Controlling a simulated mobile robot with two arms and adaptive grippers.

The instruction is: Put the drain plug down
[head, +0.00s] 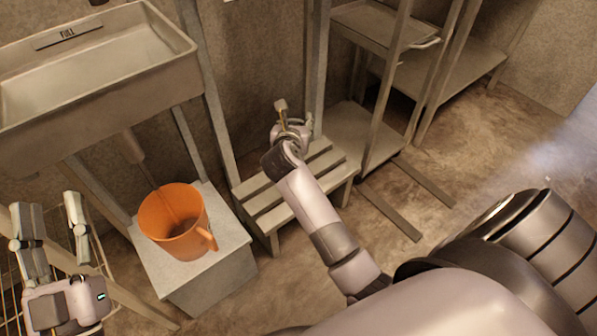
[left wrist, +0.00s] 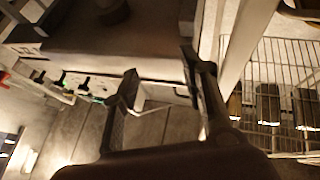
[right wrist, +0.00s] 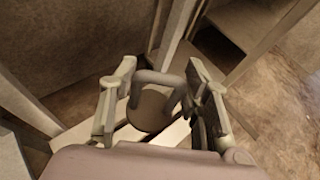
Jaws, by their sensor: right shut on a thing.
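The drain plug (right wrist: 149,110) is a grey round disc with a loop handle, seen in the right wrist view. My right gripper (right wrist: 160,75) is shut on its handle, with a finger on each side. Pale slats show beneath the plug; I cannot tell whether it touches them. In the head view my right gripper (head: 291,131) is above the back of the low slatted bench (head: 292,195), and the plug is hard to make out there. My left gripper (head: 52,212) is open and empty at the left; its spread fingers also show in the left wrist view (left wrist: 160,68).
An orange bucket (head: 172,228) stands on a grey block (head: 225,258) under the metal sink (head: 105,82), left of the bench. A metal rack (head: 385,105) stands right of the bench. A wire basket (left wrist: 285,75) is near my left gripper.

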